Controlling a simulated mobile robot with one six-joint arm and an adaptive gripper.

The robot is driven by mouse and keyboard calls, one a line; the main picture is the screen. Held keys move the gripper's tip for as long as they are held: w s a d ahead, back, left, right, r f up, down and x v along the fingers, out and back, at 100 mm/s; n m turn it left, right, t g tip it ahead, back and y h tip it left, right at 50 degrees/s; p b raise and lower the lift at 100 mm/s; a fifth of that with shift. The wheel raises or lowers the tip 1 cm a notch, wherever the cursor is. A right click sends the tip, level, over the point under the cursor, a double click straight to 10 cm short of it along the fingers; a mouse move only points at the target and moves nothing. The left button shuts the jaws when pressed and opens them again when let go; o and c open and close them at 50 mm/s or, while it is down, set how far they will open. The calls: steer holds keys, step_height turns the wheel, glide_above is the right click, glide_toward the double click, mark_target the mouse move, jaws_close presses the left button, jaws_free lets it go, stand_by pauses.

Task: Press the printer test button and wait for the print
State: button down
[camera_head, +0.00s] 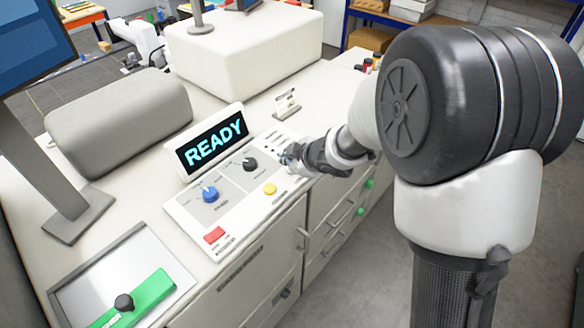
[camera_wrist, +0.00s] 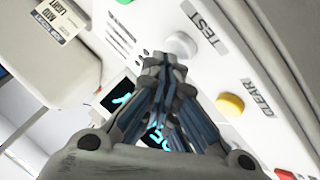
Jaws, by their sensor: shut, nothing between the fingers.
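The white control panel (camera_head: 240,200) lies on the cream counter, with a raised screen (camera_head: 212,140) that reads READY in cyan. In the wrist view, a round white button (camera_wrist: 181,45) sits beside a label reading TEST. My gripper (camera_head: 287,157) is over the panel's far right part, its fingers shut and empty. In the wrist view the gripper's fingertips (camera_wrist: 165,62) are right beside the white button; I cannot tell whether they touch it. In the head view the gripper hides or crowds that button. The screen is partly hidden behind the fingers in the wrist view.
A yellow button (camera_wrist: 230,105) labelled CLEAR is near the white one. The panel also has a red button (camera_head: 214,234), a blue knob (camera_head: 210,192) and a black knob (camera_head: 250,163). A small card stand (camera_head: 287,102) is behind. A tray (camera_head: 75,287) lies front left.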

steer(key=shift+f+b, duration=0.3)
steer(key=shift+f, duration=0.1)
steer(key=shift+r, duration=0.15)
stand_by(0.4)
steer(key=shift+r+p, duration=0.7)
steer(key=shift+p, duration=0.2)
step_height(320, 180, up, 5)
steer(key=p, duration=0.5)
